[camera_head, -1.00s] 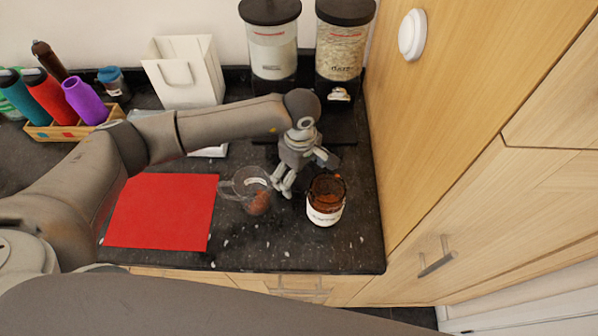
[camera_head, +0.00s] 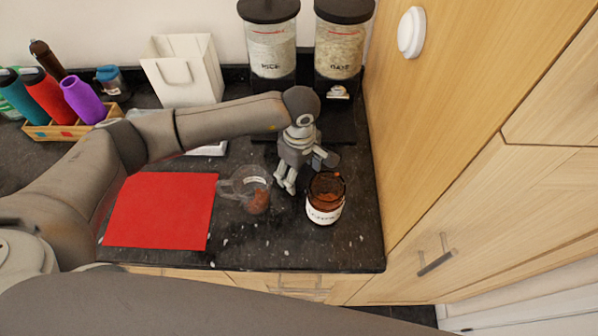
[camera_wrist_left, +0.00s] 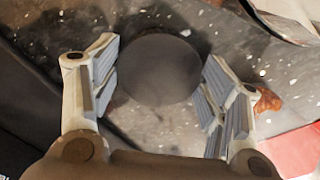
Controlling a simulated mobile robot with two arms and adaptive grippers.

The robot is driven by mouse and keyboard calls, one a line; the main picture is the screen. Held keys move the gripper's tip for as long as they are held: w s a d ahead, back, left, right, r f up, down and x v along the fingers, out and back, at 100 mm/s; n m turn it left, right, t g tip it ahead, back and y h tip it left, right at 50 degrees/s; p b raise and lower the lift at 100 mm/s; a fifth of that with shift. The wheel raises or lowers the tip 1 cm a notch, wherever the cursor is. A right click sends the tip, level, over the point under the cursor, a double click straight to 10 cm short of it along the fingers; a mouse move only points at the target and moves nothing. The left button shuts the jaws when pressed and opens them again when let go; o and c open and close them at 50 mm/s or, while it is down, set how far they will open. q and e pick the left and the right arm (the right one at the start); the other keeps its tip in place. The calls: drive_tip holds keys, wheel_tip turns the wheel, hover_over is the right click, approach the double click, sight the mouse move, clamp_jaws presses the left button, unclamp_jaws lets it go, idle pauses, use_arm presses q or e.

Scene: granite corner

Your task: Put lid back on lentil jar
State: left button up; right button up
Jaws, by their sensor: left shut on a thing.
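The lentil jar (camera_head: 325,210) is brown glass with a white label. It stands upright and open on the dark granite counter. My left gripper (camera_head: 300,174) is just behind and left of the jar, pointing down. In the left wrist view, a round dark lid (camera_wrist_left: 155,68) lies between the gripper's two fingers (camera_wrist_left: 158,88), and the gripper is shut on it. The lid is hard to pick out against the dark counter in the head view. My right gripper is not in view.
A clear measuring cup (camera_head: 254,198) with reddish lentils stands left of the jar. A red mat (camera_head: 160,210) lies farther left. Two dispensers (camera_head: 270,50) (camera_head: 340,50) stand behind, and a tall wooden cabinet (camera_head: 450,110) bounds the right. The counter's front right is clear.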

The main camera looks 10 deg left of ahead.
sight(300, 175)
use_arm(q)
wheel_tip(300, 175, up, 10)
drive_tip(key=b, duration=0.3)
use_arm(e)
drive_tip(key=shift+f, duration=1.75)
use_arm(q)
drive_tip(key=shift+f, duration=0.1)
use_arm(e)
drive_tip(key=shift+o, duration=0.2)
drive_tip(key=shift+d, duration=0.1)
